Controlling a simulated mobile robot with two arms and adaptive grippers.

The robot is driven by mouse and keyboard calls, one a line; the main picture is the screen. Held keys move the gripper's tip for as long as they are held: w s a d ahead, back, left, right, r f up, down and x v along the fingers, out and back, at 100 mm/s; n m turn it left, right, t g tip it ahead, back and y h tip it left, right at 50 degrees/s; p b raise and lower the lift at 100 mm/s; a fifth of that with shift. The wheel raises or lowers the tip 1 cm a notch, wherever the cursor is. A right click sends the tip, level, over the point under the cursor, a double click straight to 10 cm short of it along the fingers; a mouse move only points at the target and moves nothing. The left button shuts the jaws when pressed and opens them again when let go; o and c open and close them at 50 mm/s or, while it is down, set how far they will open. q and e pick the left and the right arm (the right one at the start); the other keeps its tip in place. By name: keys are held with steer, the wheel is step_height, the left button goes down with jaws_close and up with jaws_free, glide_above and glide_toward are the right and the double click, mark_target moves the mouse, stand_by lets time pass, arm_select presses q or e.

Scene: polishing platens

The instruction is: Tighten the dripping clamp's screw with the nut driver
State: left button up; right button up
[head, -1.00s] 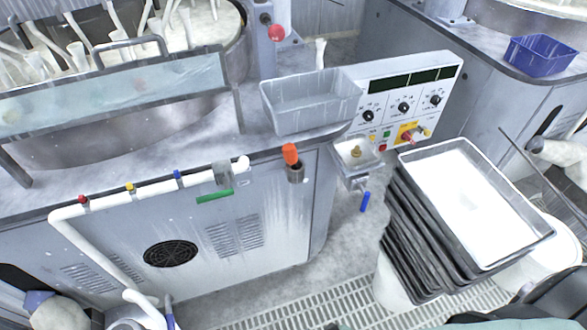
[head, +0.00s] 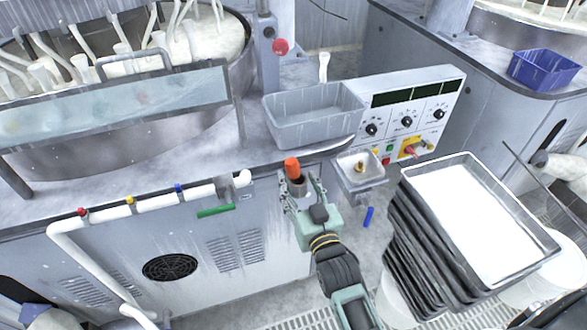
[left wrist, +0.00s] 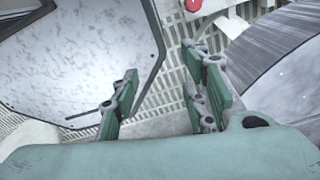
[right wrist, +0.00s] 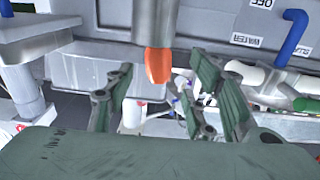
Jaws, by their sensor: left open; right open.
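The nut driver, with an orange handle (head: 291,167), stands in a grey cup-like holder (head: 299,187) on the front edge of the machine. My right gripper (head: 302,190) is open around the holder and handle. In the right wrist view the orange handle (right wrist: 158,65) shows between and beyond the open fingers (right wrist: 160,95); I cannot tell if they touch it. A grey fitting (head: 223,188) sits on the white pipe near its right end; it may be the clamp, but its screw and any drip are too small to tell. My left gripper (left wrist: 160,95) is open and empty.
A white pipe (head: 154,204) with coloured valves runs along the machine front. A grey tub (head: 313,118) stands above the holder. A small basin (head: 361,168) and stacked black trays (head: 435,243) are to the right. A blue piece (head: 368,217) is below the basin.

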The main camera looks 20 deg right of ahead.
mark_target(295, 172)
steer(key=w, duration=0.2)
steer(key=w+p, duration=0.1)
steer(key=shift+w+r, duration=0.25)
steer(key=shift+w, duration=0.15)
steer(key=shift+w+f, duration=0.1)
steer(key=shift+w, duration=0.1)
steer(key=shift+c, duration=0.5)
steer(key=c, duration=0.4)
arm_select(q)
steer(key=shift+w+r, duration=0.7)
steer(key=shift+r, duration=0.05)
arm_select(e)
steer(key=c, duration=0.8)
